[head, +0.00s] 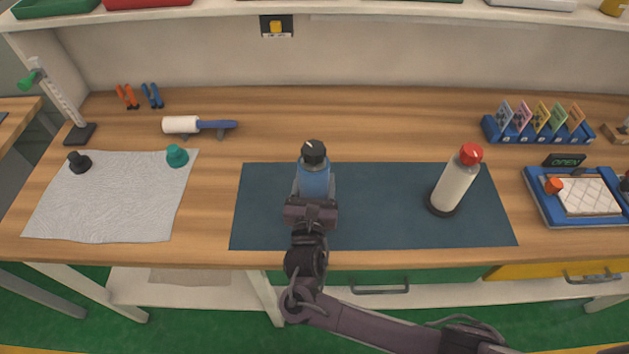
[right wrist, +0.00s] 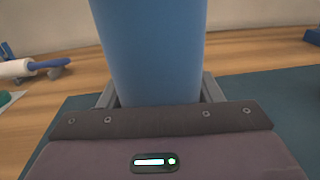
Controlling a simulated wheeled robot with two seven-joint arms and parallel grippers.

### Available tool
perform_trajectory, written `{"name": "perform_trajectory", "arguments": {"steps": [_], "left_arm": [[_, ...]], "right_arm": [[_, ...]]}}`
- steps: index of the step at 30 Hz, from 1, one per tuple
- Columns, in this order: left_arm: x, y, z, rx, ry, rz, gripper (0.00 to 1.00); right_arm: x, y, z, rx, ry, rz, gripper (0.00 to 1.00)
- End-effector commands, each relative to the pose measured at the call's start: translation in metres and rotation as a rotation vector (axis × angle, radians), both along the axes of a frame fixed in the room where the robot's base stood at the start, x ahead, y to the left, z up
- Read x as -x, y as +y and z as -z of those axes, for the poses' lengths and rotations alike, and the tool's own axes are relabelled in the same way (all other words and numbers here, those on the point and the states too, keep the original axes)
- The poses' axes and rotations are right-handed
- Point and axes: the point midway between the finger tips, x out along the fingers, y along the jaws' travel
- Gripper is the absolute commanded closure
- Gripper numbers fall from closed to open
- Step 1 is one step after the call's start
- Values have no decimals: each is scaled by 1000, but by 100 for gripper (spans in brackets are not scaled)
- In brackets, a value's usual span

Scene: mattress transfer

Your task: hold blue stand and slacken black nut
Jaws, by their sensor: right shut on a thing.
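The blue stand (head: 314,176) is an upright blue cylinder over the dark mat, left of its middle. The black nut (head: 314,151) sits on its top and has a small white mark. My right gripper (head: 315,192) is shut on the blue stand, low on its body, from the front. In the right wrist view the blue stand (right wrist: 150,50) rises between the two grey fingers (right wrist: 160,97), and its top is out of frame. Its foot is hidden behind my gripper, so I cannot tell if it touches the mat. My left gripper is not in view.
A white bottle with a red cap (head: 456,182) stands on the dark mat (head: 385,215) to the right. A grey cloth (head: 110,205) with a black knob and a green knob lies left. A card rack (head: 537,130) and blue tray (head: 541,207) are at right.

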Motion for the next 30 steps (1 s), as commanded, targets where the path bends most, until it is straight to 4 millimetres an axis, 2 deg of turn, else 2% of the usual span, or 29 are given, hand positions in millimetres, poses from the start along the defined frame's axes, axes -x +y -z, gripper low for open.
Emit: {"name": "perform_trajectory", "arguments": {"steps": [30], "left_arm": [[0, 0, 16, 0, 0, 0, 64]], "right_arm": [[-1, 1, 25, -3, -5, 0, 96]]}}
